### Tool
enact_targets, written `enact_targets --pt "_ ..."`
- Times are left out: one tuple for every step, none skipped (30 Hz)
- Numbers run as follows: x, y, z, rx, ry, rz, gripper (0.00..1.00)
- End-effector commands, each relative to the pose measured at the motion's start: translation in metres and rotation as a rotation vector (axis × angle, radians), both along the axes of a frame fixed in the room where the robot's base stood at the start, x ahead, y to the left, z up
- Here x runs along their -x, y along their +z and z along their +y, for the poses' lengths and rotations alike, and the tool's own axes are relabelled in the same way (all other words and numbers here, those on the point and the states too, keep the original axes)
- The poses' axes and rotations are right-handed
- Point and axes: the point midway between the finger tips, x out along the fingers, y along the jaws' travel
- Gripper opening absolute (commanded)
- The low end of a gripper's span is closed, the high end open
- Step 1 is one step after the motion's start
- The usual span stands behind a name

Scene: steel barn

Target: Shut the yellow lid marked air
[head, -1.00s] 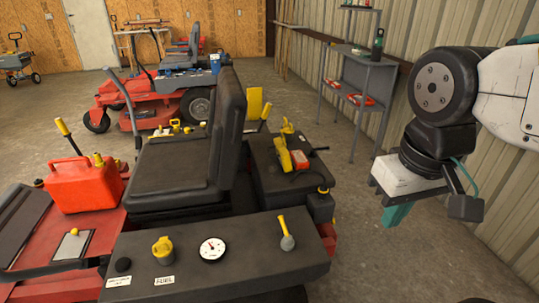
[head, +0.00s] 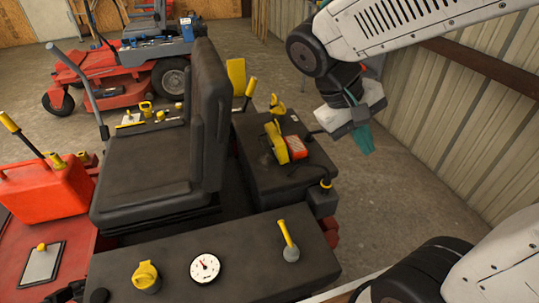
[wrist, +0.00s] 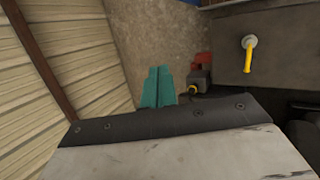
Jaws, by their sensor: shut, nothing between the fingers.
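A yellow lid (head: 275,142) stands tilted up on the black box (head: 251,166) behind the mower seat, with a red-orange part (head: 296,147) beside it. I cannot read any "air" marking on it. A smaller yellow piece (head: 277,106) sits farther back on the same box, near a white label. My gripper (head: 364,140) has teal fingers, is shut and empty, and hangs in the air to the right of the box, apart from it. In the wrist view my gripper (wrist: 158,86) shows shut, over floor; the lid is not clearly visible there.
The near black panel carries a yellow fuel cap (head: 146,275), a round gauge (head: 205,268) and a yellow-handled lever (head: 288,240). The seat (head: 145,178) rises left of the box. A red fuel can (head: 45,188) stands far left. A ribbed wall (head: 470,120) bounds the right; floor between is clear.

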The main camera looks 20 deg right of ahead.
Motion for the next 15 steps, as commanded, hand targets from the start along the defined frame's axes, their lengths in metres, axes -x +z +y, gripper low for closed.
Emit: enact_targets --pt "-0.015 -0.007 0.0 0.072 0.016 0.036 0.0" --pt "-0.024 -0.011 -0.001 0.118 0.024 0.049 0.0" --pt "-0.036 -0.015 -0.001 0.181 0.037 0.063 0.0" --pt "-0.045 -0.019 -0.001 0.228 0.047 0.072 0.0" --pt "-0.055 -0.023 -0.001 0.274 0.059 0.077 0.0" --pt "-0.068 -0.028 0.001 0.337 0.079 0.084 0.0" --pt "-0.078 -0.033 0.002 0.383 0.094 0.085 0.0" --pt "-0.088 -0.038 0.004 0.428 0.11 0.085 0.0" --pt "-0.101 -0.045 0.008 0.49 0.135 0.083 0.0" --pt "-0.111 -0.051 0.011 0.534 0.156 0.077 0.0" --pt "-0.121 -0.057 0.015 0.579 0.178 0.071 0.0" --pt "-0.134 -0.066 0.021 0.635 0.207 0.06 0.0" --pt "-0.143 -0.074 0.025 0.678 0.233 0.049 0.0" --pt "-0.153 -0.081 0.031 0.72 0.259 0.035 0.0" --pt "-0.165 -0.092 0.039 0.773 0.295 0.016 0.0"
